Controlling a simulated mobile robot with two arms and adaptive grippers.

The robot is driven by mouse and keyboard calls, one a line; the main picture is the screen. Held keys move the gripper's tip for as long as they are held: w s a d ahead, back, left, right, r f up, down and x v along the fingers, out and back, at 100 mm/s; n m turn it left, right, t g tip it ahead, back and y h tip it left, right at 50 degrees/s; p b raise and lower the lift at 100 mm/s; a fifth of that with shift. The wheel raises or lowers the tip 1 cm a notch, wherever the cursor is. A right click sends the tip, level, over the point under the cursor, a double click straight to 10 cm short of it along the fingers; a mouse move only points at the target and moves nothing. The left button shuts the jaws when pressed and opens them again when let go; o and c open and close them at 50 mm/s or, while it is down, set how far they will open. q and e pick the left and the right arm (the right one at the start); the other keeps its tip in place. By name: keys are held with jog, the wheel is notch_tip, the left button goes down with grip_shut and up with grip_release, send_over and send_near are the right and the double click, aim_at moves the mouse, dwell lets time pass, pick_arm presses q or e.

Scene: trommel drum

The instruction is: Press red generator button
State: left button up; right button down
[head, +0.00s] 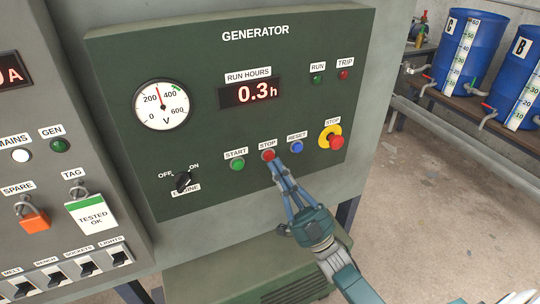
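The green generator panel (215,125) fills the middle of the head view. A small red button (268,154) labelled STOP sits in its lower row, between the green START button (237,164) and the blue RESET button (297,147). A larger red mushroom button (337,142) on a yellow ring, also labelled STOP, is to the right. My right gripper (273,162) has its fingers together, with the tips at the lower edge of the small red button. I cannot tell whether they touch it. Nothing shows between the fingers. My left gripper is out of view.
A round voltmeter (161,104), a run hours display (251,91) and a black engine switch (182,181) are on the panel. A grey switch panel (60,210) stands at left. Blue drums (466,50) stand on a shelf at right, behind a pipe. Open floor lies between.

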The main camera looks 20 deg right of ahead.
jog(key=s+p, duration=0.1)
jog(key=s, duration=0.4)
jog(key=shift+d+p, duration=0.1)
jog(key=shift+p, duration=0.3)
dwell(0.7)
